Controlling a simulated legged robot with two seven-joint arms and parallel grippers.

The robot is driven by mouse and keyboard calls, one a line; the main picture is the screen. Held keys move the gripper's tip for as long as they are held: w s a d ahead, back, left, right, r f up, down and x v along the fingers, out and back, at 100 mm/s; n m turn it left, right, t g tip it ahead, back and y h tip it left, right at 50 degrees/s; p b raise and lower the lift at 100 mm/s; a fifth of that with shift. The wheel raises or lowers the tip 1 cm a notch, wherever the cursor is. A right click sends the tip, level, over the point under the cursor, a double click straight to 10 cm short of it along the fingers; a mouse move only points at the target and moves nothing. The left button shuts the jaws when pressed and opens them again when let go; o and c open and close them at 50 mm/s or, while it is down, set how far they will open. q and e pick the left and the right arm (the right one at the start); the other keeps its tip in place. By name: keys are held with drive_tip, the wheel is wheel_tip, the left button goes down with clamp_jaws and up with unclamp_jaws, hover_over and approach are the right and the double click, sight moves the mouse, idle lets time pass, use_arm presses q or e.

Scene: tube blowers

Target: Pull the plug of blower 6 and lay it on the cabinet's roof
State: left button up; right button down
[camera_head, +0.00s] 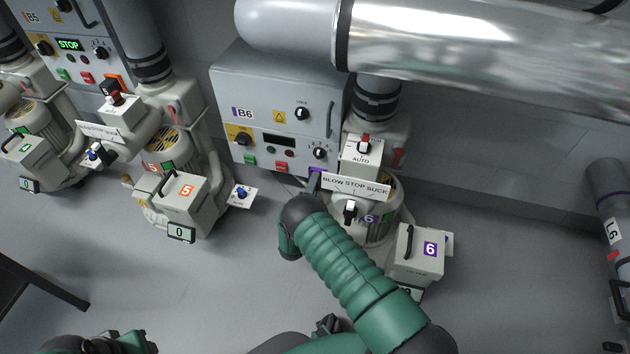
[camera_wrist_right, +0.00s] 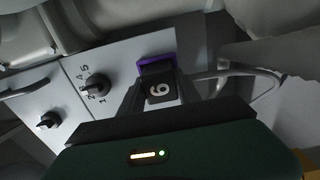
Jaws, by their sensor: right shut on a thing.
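Cabinet B6 (camera_head: 262,122) stands against the back wall; its light grey roof (camera_head: 270,68) looks bare where it shows. My right gripper (camera_head: 314,184) is at the lower right corner of the cabinet's front. In the wrist view my right gripper (camera_wrist_right: 157,97) is shut on a dark plug (camera_wrist_right: 158,92) marked 6. The plug is at a purple socket frame (camera_wrist_right: 155,61) on the panel; I cannot tell how deep it sits. Blower 6 (camera_head: 380,225) stands right of my right forearm, partly hidden. Part of my left arm shows at the bottom left; its fingers are not clear.
A large silver pipe (camera_head: 480,50) runs above the cabinet's right part. A blow/stop/suck sign (camera_head: 355,184) and box 6 (camera_head: 416,255) are close to my right arm. A grey cable (camera_wrist_right: 240,74) runs right of the plug. Blower 5 (camera_head: 170,195) stands left; floor between is clear.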

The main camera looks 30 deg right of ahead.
drive_tip(key=shift+s+a, duration=0.1)
drive_tip(key=shift+p+v, duration=1.25)
drive_tip(key=shift+v, duration=1.75)
drive_tip(key=shift+s+a, duration=0.15)
drive_tip(key=shift+a, duration=0.05)
drive_tip(key=shift+r, duration=0.1)
